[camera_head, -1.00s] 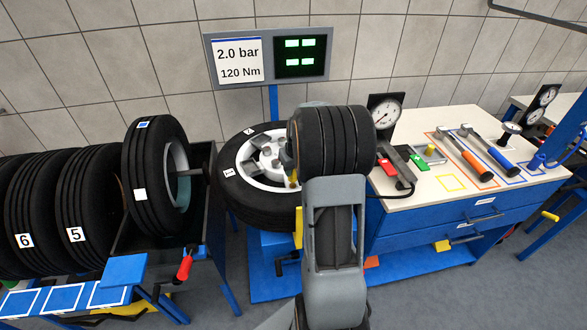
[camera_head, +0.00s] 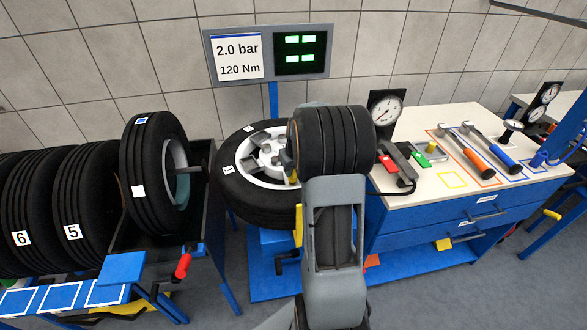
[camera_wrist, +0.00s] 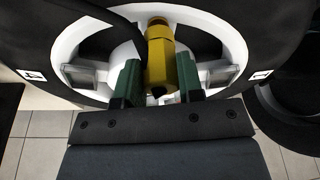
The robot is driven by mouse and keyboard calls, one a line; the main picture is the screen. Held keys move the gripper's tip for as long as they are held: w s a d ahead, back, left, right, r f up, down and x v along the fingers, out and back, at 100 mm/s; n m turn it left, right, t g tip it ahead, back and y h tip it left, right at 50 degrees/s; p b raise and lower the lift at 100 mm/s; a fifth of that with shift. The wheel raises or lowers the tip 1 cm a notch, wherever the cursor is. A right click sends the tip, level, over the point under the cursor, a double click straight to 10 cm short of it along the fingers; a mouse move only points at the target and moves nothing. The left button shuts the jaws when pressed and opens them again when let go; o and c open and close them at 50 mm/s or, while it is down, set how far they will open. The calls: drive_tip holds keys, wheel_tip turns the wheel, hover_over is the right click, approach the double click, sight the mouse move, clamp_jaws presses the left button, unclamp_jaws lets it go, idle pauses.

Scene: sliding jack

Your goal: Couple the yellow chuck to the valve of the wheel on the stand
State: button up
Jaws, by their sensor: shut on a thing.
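The wheel on the stand (camera_head: 240,200) lies with its white rim facing up, a black tyre around it. It also fills the upper part of the wrist view (camera_wrist: 90,58). My gripper (camera_wrist: 160,82) has green fingers closed on both sides of the yellow chuck (camera_wrist: 158,52). The chuck is over the white rim, between two spokes, its paler far end toward the top of the wrist view. A dark hose curves in from its upper left. I cannot make out the valve or whether the chuck touches it. In the head view my arm hides most of the gripper.
A rack of tyres (camera_head: 60,215) stands at the left. A sign panel (camera_head: 237,57) reads 2.0 bar and 120 Nm.

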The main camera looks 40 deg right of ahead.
drive_tip(key=shift+f+b, duration=0.5)
drive_tip(key=shift+f, duration=0.2)
drive_tip(key=o, duration=1)
drive_tip(key=shift+r, duration=0.1)
drive_tip(key=v, duration=1.3)
drive_tip(key=shift+s+r+b, duration=0.15)
drive_tip(key=shift+r+b, duration=0.2)
